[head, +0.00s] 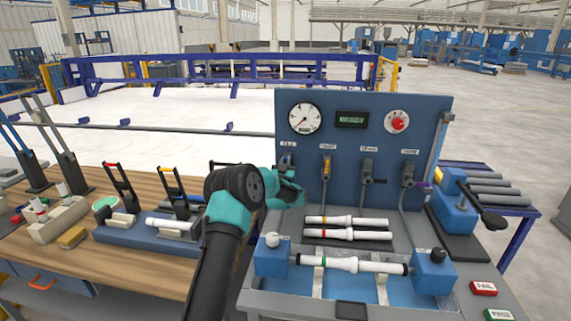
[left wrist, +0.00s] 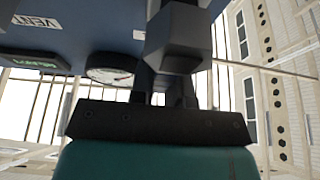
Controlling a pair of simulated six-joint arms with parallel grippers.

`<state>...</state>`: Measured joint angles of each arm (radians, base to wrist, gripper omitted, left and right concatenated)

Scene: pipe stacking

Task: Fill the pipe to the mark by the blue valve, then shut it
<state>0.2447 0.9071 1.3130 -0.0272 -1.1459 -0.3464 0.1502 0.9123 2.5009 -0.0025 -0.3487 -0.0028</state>
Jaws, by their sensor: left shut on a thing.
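The upright blue panel (head: 350,210) carries a row of valves. My left gripper (head: 289,186) is at the leftmost valve (head: 287,161), shut on its handle. The handle and its colour are hidden behind the gripper. In the left wrist view the dark fingers (left wrist: 172,88) are close up against the panel. A white pipe (head: 342,263) with a green band and a black end lies level between two blue clamp blocks in the front tray. A round dial gauge (head: 304,118) and a green-lit display (head: 351,119) sit above the valves. My right gripper is not in view.
To the right are a yellow-handled valve (head: 326,166), a dark one (head: 367,170) and a purple-handled one (head: 409,172). Two spare white pipes (head: 347,221) lie behind the tray. A red knob (head: 397,121) is at top right. Red and green buttons (head: 484,288) are at front right.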

